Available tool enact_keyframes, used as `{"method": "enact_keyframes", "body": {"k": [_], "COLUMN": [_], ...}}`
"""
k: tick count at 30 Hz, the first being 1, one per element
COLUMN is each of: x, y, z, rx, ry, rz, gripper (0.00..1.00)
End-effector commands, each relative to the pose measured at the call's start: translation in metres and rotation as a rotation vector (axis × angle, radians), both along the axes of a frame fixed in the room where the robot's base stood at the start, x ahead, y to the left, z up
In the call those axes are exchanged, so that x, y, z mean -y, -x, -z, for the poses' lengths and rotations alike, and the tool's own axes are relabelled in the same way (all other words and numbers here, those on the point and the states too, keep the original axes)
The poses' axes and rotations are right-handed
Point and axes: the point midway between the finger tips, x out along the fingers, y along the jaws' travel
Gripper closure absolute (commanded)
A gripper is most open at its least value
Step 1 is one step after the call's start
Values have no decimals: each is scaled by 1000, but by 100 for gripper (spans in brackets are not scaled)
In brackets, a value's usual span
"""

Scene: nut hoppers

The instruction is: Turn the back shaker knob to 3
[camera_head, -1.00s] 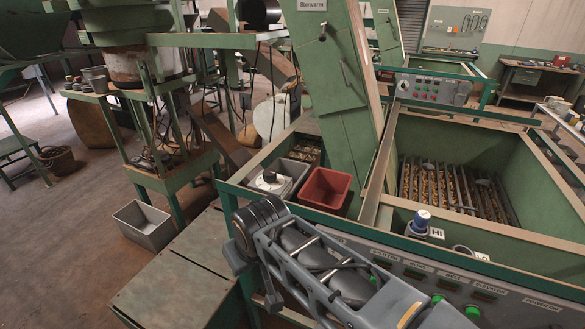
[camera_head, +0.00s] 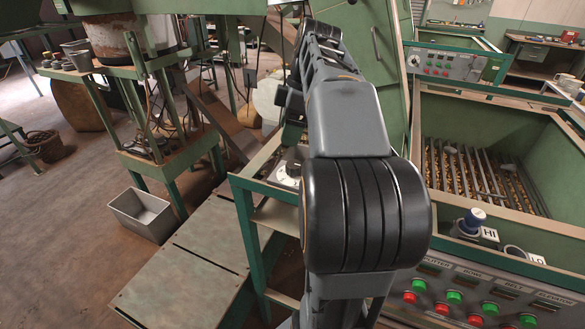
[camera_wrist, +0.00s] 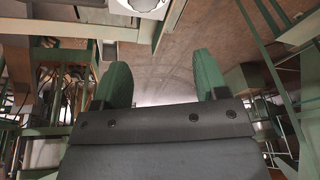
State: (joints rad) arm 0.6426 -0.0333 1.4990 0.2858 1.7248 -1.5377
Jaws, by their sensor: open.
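A grey control panel (camera_head: 444,64) with red and green buttons stands at the back right on the rear hopper. A small pale round dial (camera_head: 413,60) sits at its left end; I cannot read any label, or tell whether it is the back shaker knob. My gripper (camera_wrist: 160,78) shows in the wrist view with two green fingers apart and nothing between them. In the head view my arm rises through the middle and hides my gripper. A round white part (camera_wrist: 143,4) is cut off at the top of the wrist view.
The near control panel (camera_head: 470,292) has several red and green buttons. A grey bin (camera_head: 141,215) stands on the floor at the left. The floor there is mostly open.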

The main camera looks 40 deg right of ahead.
Motion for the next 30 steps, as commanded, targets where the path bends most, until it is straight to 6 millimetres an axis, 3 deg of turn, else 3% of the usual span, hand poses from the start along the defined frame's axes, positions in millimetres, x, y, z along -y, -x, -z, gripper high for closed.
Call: {"method": "enact_keyframes", "body": {"k": [1, 3, 10, 14, 30], "x": [17, 32, 58, 56, 19], "y": [1, 3, 11, 11, 0], "z": [-3, -9, -16, -6, 82], "rx": [14, 35, 88, 96, 94], "ry": [-17, -37, -74, -80, -79], "rz": [-57, -146, -312, -337, -336], "gripper": [33, 33, 33, 33, 33]}}
